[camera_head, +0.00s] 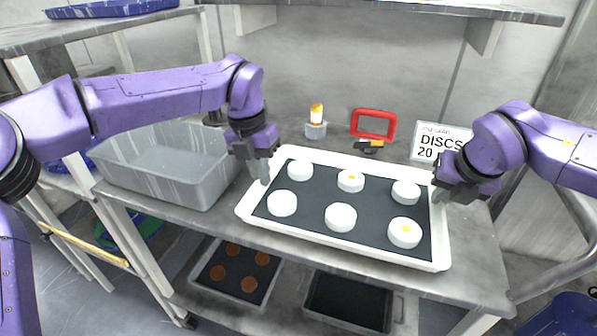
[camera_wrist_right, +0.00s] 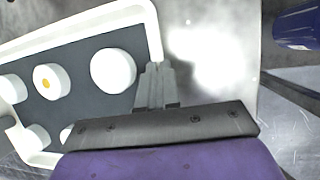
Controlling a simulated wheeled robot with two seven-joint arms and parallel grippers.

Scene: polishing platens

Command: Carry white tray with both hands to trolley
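The white tray (camera_head: 345,246) lies on the steel bench, with a dark mat and several white discs on it, some with a yellow dot. My left gripper (camera_head: 264,178) is at the tray's left rim, fingers pointing down; its finger gap is not clear. My right gripper (camera_head: 440,193) is at the tray's right rim. In the right wrist view the tray rim (camera_wrist_right: 152,28) runs up to the fingers of my right gripper (camera_wrist_right: 155,75), which look close together at the rim. Whether they clasp it is hard to see. The trolley cannot be made out for certain.
A grey bin (camera_head: 165,165) stands left of the tray on the bench (camera_head: 150,215). Behind the tray are a small pot with a yellow-topped item (camera_head: 316,122), a red frame (camera_head: 373,124) and a DISCS sign (camera_head: 432,142). Two trays, one with brown discs (camera_head: 238,270), sit on the lower shelf.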

